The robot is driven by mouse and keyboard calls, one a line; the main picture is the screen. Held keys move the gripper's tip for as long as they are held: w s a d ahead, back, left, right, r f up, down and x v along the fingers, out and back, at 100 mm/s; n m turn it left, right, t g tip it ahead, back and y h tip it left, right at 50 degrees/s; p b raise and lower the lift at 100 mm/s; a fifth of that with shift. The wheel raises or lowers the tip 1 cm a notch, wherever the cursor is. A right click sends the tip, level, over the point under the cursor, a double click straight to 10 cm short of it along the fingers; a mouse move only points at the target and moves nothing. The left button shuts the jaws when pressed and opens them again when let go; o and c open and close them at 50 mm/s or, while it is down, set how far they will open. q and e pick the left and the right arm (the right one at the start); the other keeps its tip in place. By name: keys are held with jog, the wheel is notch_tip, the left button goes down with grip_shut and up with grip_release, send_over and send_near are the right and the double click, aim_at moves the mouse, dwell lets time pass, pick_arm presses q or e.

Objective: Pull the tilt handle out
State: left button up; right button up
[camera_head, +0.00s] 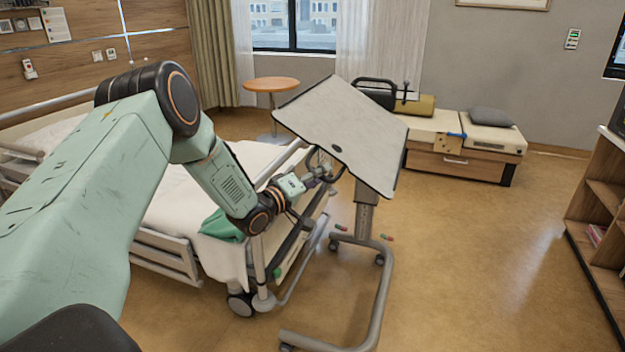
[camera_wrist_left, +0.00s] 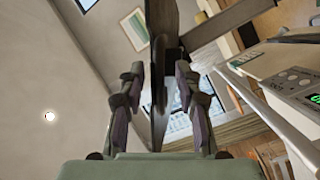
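An overbed table with a pale, tilted top (camera_head: 345,130) stands beside the bed. A dark curved handle (camera_head: 340,174) shows at the top's near left edge; I take it for the tilt handle, and my gripper partly hides it. My left gripper (camera_head: 322,174) reaches this edge from the left. In the left wrist view its two fingers (camera_wrist_left: 160,100) stand apart, one on each side of a dark, thin upright part (camera_wrist_left: 159,75), with gaps visible beside it. I cannot tell whether either finger touches it. My right gripper is in neither view.
The bed (camera_head: 180,212) with its side rail lies left of and below my arm. The table's grey base (camera_head: 378,305) stands on the floor. A round side table (camera_head: 272,85) and a low cabinet (camera_head: 458,163) stand behind. Floor is clear toward the shelf (camera_head: 600,215) at right.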

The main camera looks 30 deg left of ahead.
pick_arm(q)
jog(key=s+a, duration=0.1)
jog(key=s, duration=1)
jog(key=shift+s+a, duration=0.35)
jog(key=shift+s, duration=0.05)
jog(key=s+d+f+m+g, duration=0.3)
jog(key=s+d+f+g, duration=0.2)
jog(key=s+d+f, duration=0.3)
jog(key=s+d+f+m+g, duration=0.2)
jog(key=s+d+f+g, duration=0.4)
jog(key=f, duration=0.4)
jog(key=s+d+f+m+g+y, duration=0.1)
jog(key=s+d+f+g, duration=0.1)
jog(key=s, duration=0.5)
jog(key=s+d+f+m+g, duration=0.2)
jog(key=s+f, duration=0.1)
jog(key=s, duration=0.5)
jog(key=s+d+f+m+g+y, duration=0.1)
jog(key=s+d+f+g, duration=0.1)
jog(key=s, duration=0.6)
jog(key=shift+f+m+g+y, duration=0.3)
jog(key=shift+f+g, duration=0.05)
jog(key=shift+g, duration=0.05)
